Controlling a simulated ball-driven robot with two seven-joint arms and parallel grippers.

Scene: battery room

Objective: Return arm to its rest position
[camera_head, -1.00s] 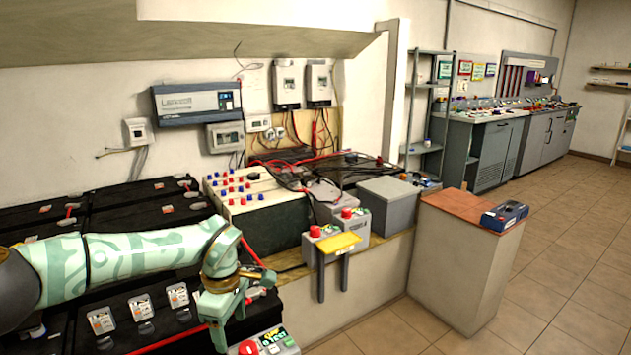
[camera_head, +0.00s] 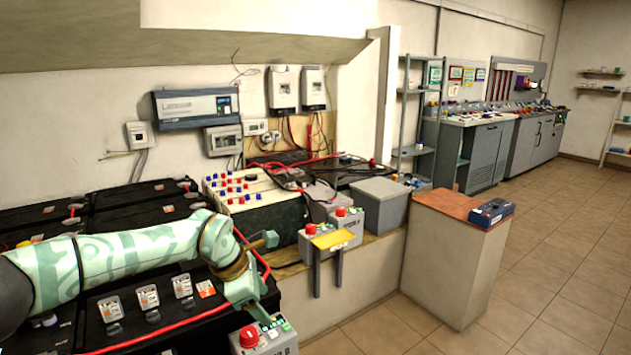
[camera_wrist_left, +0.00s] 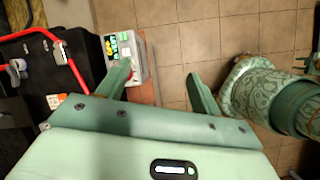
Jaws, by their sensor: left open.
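My left arm comes in from the left in the head view, pale green with a patterned sleeve. It reaches over the black batteries. My left gripper (camera_head: 256,302) points down just above a grey box with a red button (camera_head: 270,338), at the front edge of the batteries. The left finger overlaps the edge of the grey box (camera_wrist_left: 143,55) in that view. A green patterned part of my own body shows at the right there.
Black batteries (camera_head: 140,215) with red cables fill the left. A yellow plate (camera_head: 333,240) stands by grey boxes with red buttons. A brown-topped pedestal (camera_head: 450,205) holds a dark blue device (camera_head: 492,212). Tiled floor (camera_head: 560,260) is open at the right.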

